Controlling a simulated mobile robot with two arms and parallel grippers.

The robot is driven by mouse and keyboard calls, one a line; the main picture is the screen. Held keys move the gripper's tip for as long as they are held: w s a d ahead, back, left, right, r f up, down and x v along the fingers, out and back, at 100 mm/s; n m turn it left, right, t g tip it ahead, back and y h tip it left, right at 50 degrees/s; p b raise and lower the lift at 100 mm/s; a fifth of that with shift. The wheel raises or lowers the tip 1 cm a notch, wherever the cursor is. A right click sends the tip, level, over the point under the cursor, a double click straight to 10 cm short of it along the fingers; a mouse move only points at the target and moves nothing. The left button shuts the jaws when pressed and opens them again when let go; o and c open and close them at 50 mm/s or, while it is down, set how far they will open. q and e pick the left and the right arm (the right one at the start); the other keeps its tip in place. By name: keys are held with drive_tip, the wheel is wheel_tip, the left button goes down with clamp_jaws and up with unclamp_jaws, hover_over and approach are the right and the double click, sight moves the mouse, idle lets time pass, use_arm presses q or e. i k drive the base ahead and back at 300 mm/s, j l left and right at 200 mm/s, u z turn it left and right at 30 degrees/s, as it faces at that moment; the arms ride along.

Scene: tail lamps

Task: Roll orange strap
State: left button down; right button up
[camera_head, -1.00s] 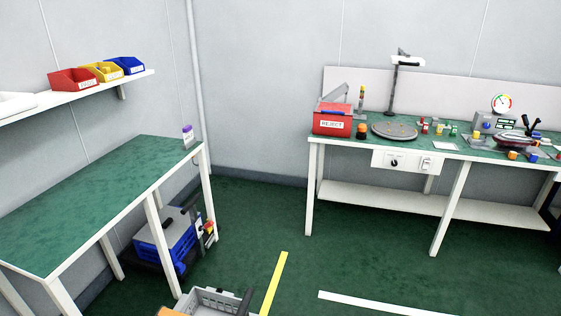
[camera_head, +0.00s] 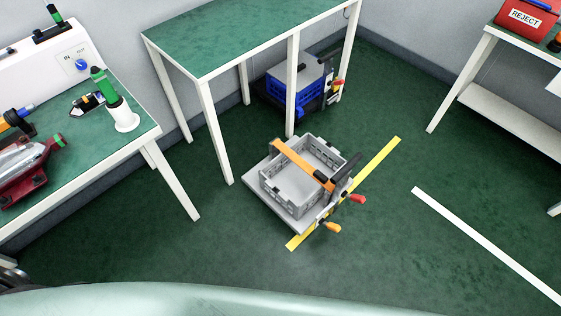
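The orange strap (camera_head: 301,164) lies across the top of a grey crate (camera_head: 270,191), running diagonally from the crate's far left side toward its right side. A dark piece sits at its right end. The crate stands on a low grey cart (camera_head: 297,226) on the floor, with a dark upright handle at its right. Neither of my grippers is in view. A pale, rounded part of my own body fills the bottom edge.
A green-topped table (camera_head: 230,35) stands behind the crate, with a blue box (camera_head: 283,92) beneath it. A bench (camera_head: 95,145) with tools is at left. A red REJECT bin (camera_head: 527,15) is at upper right.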

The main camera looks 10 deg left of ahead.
sight(317, 175)
drive_tip(key=u, duration=0.4)
drive_tip(key=i+l+u, duration=0.1)
drive_tip(key=l+u, duration=0.15)
drive_tip(key=i+l+u, duration=0.1)
drive_tip(key=l+u, duration=0.2)
drive_tip(key=l, duration=0.15)
drive_tip(key=l+u, duration=0.25)
drive_tip(key=l, duration=0.75)
drive_tip(key=i+l+u, duration=0.15)
drive_tip(key=l, duration=0.6)
